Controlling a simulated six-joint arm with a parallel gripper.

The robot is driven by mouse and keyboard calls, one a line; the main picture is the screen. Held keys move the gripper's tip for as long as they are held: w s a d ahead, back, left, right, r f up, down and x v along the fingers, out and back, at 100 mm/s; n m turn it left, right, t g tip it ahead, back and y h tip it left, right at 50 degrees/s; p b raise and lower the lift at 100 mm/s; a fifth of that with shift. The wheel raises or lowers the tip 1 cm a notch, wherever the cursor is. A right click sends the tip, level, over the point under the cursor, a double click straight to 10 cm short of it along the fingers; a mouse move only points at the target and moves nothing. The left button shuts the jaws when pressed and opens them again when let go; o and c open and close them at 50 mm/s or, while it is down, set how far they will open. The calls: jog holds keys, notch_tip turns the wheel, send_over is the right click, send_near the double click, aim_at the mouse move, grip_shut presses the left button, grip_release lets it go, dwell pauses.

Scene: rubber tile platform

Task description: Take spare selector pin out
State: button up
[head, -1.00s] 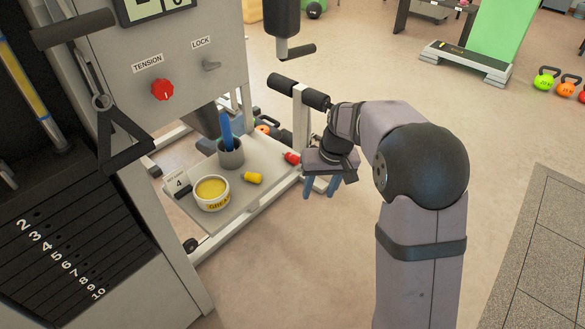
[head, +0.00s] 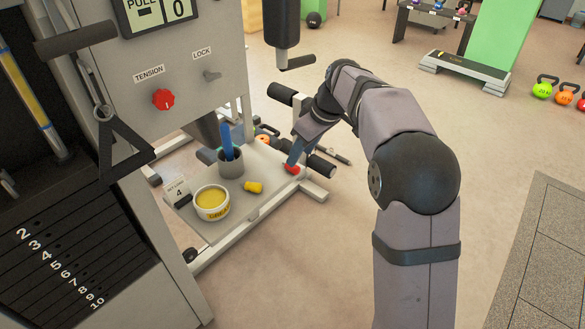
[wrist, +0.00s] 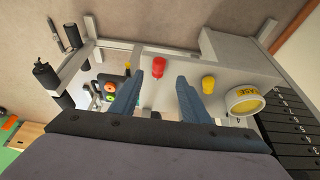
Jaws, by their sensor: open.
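A small red-headed piece (head: 291,169) lies near the right end of the grey tray (head: 235,213); it looks like a pin, but its shaft does not show clearly. A yellow-headed piece (head: 253,187) lies to its left on the tray. The pictures do not say which is the spare selector pin. My gripper (head: 294,153) is open and points down at the red piece, partly covering it. In the wrist view, the red piece (wrist: 158,67) shows between and just beyond the open fingertips (wrist: 160,79), with nothing held. The yellow piece (wrist: 208,84) is outside the right finger.
A grey cup (head: 230,164) holding a blue item stands on the tray, beside a grease tub (head: 212,212) and a card marked 4 (head: 178,192). The machine's panel with a red tension knob (head: 162,99) rises at left. Black rollers (head: 280,94) flank the tray.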

jog(key=shift+x, duration=3.25)
jog(key=shift+w+d, duration=0.1)
jog(key=shift+d, duration=0.05)
grip_shut()
